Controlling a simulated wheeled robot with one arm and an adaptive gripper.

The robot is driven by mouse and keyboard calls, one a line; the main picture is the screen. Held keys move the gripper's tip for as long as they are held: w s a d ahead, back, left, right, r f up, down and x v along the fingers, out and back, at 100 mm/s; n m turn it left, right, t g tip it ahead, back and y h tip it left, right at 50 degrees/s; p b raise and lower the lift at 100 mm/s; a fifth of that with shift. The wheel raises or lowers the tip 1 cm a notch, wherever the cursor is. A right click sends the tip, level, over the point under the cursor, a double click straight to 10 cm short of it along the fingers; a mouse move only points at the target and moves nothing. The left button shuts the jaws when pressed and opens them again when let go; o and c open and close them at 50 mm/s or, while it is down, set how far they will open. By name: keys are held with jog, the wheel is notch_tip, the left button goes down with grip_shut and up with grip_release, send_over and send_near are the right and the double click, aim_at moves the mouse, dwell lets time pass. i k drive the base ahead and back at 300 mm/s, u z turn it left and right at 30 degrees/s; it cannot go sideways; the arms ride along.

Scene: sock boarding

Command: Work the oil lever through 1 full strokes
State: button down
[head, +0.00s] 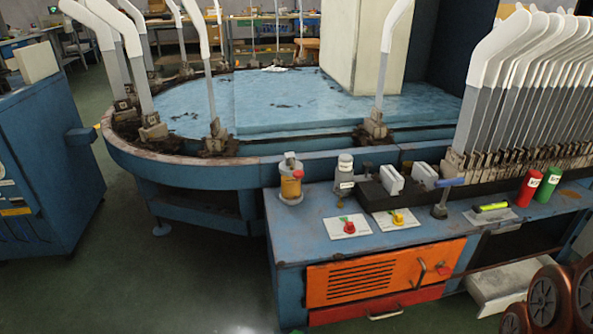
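A short lever with a blue grip (449,182) stands on a dark round base on the front bench, right of the middle. No label tells which of these is the oil lever. My gripper is not in view.
White sock boards (490,70) stand densely behind at right.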

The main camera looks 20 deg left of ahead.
aim_at(298, 174)
jog(key=z, duration=0.15)
jog(key=i, duration=1)
jog(key=u, duration=3.45)
